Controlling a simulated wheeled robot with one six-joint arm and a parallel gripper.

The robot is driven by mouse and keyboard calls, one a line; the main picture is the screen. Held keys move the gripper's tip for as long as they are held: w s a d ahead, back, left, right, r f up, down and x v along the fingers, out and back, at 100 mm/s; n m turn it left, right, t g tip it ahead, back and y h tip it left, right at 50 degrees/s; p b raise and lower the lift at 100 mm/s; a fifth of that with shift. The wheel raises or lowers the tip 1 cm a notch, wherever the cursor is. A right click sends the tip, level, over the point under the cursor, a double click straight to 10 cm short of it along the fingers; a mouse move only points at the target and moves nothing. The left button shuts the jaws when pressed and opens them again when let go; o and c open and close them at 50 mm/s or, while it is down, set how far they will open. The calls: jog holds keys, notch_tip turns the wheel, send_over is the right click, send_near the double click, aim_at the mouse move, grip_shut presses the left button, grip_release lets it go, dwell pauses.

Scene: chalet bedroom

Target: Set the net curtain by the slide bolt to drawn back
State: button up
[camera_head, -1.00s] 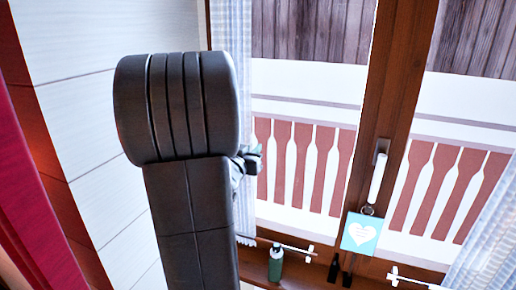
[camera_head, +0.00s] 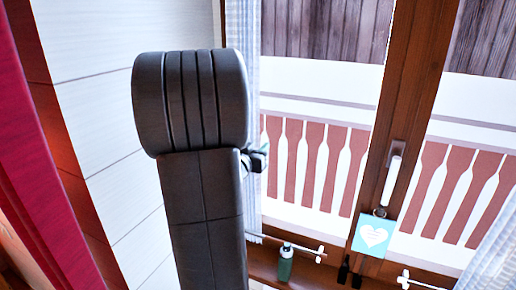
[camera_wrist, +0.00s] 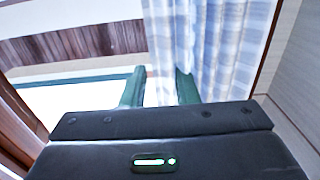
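A pale blue-and-white checked net curtain (camera_head: 243,30) hangs bunched along the left side of the window, mostly behind my arm. A second one (camera_head: 492,258) shows at the lower right. In the wrist view, a curtain (camera_wrist: 225,40) hangs right of centre, its left edge between my gripper's fingers. My gripper (camera_wrist: 160,88) has its two green fingers apart; whether they touch the cloth is unclear. In the head view, my gripper (camera_head: 258,158) is mostly hidden, close to the left curtain. Small dark fittings (camera_head: 347,270) are at the window's foot; I cannot tell whether they are the slide bolt.
A white window handle (camera_head: 392,180) is on the brown frame, with a teal heart card (camera_head: 373,235) hanging below. A green bottle (camera_head: 285,263) stands on the sill near a white rod (camera_head: 300,248). A red curtain (camera_head: 50,170) hangs far left, beside a white panelled wall (camera_head: 100,100).

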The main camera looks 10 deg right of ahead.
jog(key=shift+s, duration=0.1)
jog(key=b+v, duration=0.2)
jog(key=v, duration=1.1)
jog(key=shift+s+a, duration=0.25)
jog(key=shift+w, duration=0.1)
jog(key=p+x, duration=0.2)
jog(key=x, duration=1.1)
jog(key=shift+w+d, duration=0.1)
jog(key=shift+d, duration=0.4)
